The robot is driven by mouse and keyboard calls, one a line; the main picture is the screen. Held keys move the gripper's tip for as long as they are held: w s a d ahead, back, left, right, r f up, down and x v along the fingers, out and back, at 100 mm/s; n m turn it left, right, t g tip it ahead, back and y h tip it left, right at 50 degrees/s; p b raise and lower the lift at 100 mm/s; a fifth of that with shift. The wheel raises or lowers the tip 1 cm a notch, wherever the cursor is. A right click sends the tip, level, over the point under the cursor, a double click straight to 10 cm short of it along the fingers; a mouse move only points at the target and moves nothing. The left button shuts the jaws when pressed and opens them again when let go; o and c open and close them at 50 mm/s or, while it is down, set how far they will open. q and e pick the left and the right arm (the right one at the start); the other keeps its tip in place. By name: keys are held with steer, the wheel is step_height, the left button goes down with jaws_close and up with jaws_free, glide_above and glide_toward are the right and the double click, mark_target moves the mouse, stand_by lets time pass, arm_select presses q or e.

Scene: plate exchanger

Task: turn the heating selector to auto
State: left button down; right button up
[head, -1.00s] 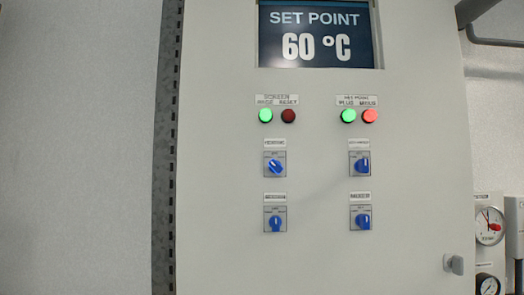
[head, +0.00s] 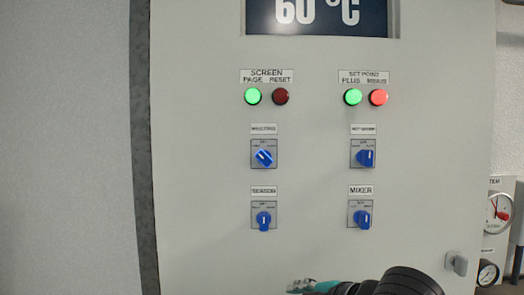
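The heating selector (head: 264,157) appears to be the blue knob at the upper left of a group of blue selectors on the grey cabinet door, under a blurred label. Its handle is tilted, with its upper end to the left. What looks like my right gripper (head: 300,286) shows at the bottom edge, below the selectors and apart from them. It is small and partly cut off, so I cannot tell whether it is open. My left gripper is not in view.
Other blue selectors (head: 364,157) sit beside and below, one labelled mixer (head: 362,219). Green and red buttons (head: 253,96) are above, under a set point display (head: 318,14). A door latch (head: 457,263) and a gauge (head: 498,207) are at the right.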

steer(key=s+a+r+n+t, duration=0.1)
steer(key=s+r+n, duration=0.2)
steer(key=r, duration=0.6)
steer(key=s+r+n+t, duration=0.15)
steer(key=r+n, duration=0.25)
steer(key=r, duration=0.6)
steer(key=n+t+h, duration=0.2)
steer(key=n, duration=0.2)
glide_toward(266, 158)
steer(key=p+x, duration=0.6)
steer(key=x, duration=0.2)
steer(key=shift+w+r+p, duration=0.1)
steer(key=shift+p, duration=0.25)
steer(key=shift+w+a, duration=0.1)
steer(key=shift+w, duration=0.3)
steer(key=shift+f, duration=0.25)
jaws_close()
